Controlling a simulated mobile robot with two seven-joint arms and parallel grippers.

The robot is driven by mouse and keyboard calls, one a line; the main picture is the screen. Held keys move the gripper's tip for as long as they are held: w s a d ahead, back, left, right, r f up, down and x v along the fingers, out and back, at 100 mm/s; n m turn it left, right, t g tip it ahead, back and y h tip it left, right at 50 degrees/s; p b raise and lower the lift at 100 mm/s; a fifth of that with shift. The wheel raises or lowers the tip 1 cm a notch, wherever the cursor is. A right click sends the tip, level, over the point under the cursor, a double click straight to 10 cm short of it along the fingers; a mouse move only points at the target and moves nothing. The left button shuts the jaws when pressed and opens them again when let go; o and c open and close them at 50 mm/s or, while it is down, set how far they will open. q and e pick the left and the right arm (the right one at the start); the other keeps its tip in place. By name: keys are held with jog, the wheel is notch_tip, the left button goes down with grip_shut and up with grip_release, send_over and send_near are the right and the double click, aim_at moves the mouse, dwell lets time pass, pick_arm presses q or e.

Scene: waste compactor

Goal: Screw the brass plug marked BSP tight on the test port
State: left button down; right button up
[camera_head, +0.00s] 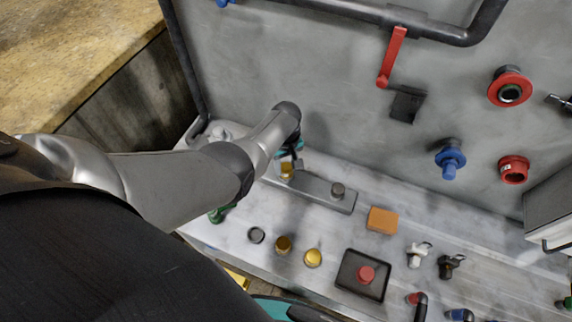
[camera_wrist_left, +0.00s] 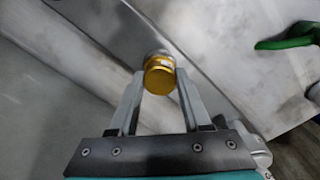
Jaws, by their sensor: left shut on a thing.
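My left gripper (camera_head: 290,158) reaches down at the left end of the grey block (camera_head: 315,188) on the bench. It is shut on a brass plug (camera_head: 287,171). In the left wrist view the brass plug (camera_wrist_left: 159,78) sits between the two fingertips (camera_wrist_left: 158,82). A grey round part, seemingly the test port (camera_wrist_left: 157,54), shows just beyond it. The plug seems to be at the port, but I cannot tell how far it is seated. Its marking is not legible. My right gripper is not in view.
Two other brass pieces (camera_head: 283,245) (camera_head: 313,258) and a grey ring (camera_head: 256,235) stand at the bench front. An orange block (camera_head: 382,220) and a black tray (camera_head: 361,275) with a red knob lie to the right. The grey wall panel (camera_head: 300,70) rises behind.

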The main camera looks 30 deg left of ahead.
pick_arm(q)
jog(key=m, duration=0.5)
dwell(0.4)
jog(key=m, duration=0.5)
jog(key=shift+m, duration=0.4)
jog(key=m, duration=0.4)
jog(key=shift+m, duration=0.3)
